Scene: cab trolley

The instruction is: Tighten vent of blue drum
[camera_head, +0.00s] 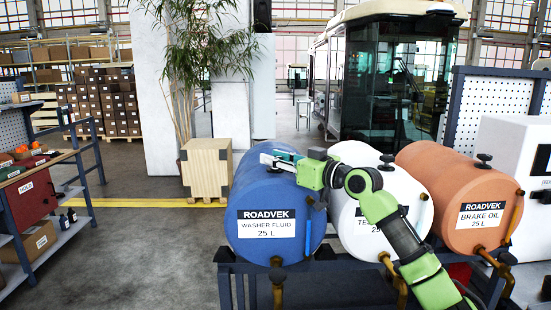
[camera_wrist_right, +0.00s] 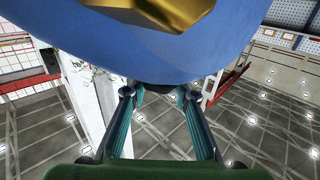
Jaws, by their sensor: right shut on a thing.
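The blue drum (camera_head: 260,185) lies on its side on a dark rack, labelled ROADVEK WASHER FLUID 25 L. It also fills the top of the right wrist view (camera_wrist_right: 215,50). My right gripper (camera_head: 274,161) is at the top of the blue drum, its arm reaching in from the lower right. In the right wrist view its teal fingers (camera_wrist_right: 160,92) reach up to the drum's edge, shut on the drum's small dark vent (camera_wrist_right: 180,94), which is mostly hidden. My left gripper is not in view.
A white drum (camera_head: 352,226) and an orange drum (camera_head: 440,180) lie to the right, each with a black vent on top. A wooden crate (camera_head: 206,166) stands behind, left. A workbench (camera_head: 40,215) is at far left. The floor between is clear.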

